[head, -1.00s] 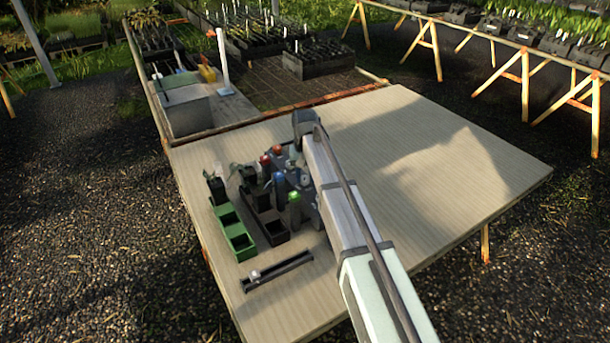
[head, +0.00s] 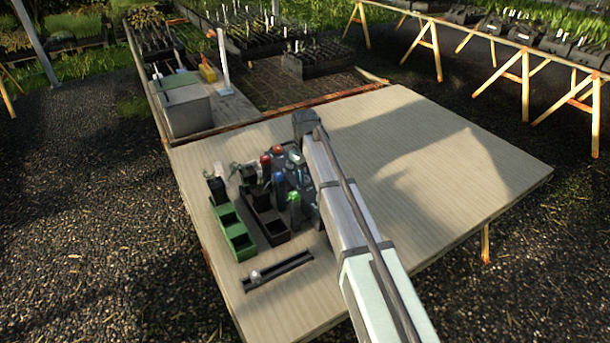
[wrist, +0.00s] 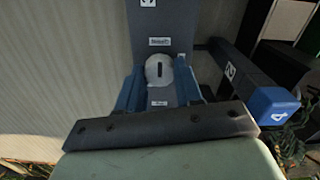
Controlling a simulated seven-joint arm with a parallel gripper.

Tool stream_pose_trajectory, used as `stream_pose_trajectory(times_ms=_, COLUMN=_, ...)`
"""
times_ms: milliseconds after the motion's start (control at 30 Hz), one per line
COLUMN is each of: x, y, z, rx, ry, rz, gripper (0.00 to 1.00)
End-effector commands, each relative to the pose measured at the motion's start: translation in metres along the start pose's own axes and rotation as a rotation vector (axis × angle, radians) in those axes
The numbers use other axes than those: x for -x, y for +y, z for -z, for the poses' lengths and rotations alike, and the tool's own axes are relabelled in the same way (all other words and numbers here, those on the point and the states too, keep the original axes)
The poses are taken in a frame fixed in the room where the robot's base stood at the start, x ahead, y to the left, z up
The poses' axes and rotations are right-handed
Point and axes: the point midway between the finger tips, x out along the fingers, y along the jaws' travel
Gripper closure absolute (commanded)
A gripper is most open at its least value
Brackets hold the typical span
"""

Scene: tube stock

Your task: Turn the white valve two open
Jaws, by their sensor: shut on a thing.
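The white valve (wrist: 158,71) is a round whitish knob with a dark slot, seen from above in the wrist view. Its slot runs up and down in that picture. It sits on a dark block (wrist: 161,21) with small labels above and below the knob. My gripper (wrist: 161,74) has its two blue fingers on the left and right sides of the knob and is shut on it. A dark arm marked 2 (wrist: 231,71) reaches out to the right, with a blue cap marked 4 (wrist: 279,105) nearby. In the head view, my arm hides the valve and fingertips.
Red, blue and green capped parts (head: 294,198) crowd close to my gripper on its left. A green bin (head: 238,240), a dark bin (head: 273,230) and a black rail (head: 278,271) lie on the table. The table's right side (head: 440,180) is clear.

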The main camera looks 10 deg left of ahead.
Motion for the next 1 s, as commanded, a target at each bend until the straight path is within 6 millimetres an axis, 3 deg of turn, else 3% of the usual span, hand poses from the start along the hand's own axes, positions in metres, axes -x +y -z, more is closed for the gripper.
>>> stream_pose_trajectory(times_ms=500, x=0.0002, y=0.0, z=0.0001, rx=0.019, ry=0.0, rz=0.0, gripper=0.95)
stream_pose_trajectory(times_ms=533, x=0.0002, y=0.0, z=0.0001, rx=0.019, ry=0.0, rz=0.0, gripper=0.63)
stream_pose_trajectory(times_ms=800, x=0.0001, y=0.0, z=0.0001, rx=0.018, ry=0.0, rz=0.0, gripper=0.39)
stream_pose_trajectory(times_ms=1000, x=0.0002, y=0.0, z=0.0001, rx=0.017, ry=0.0, rz=0.0, gripper=0.39)
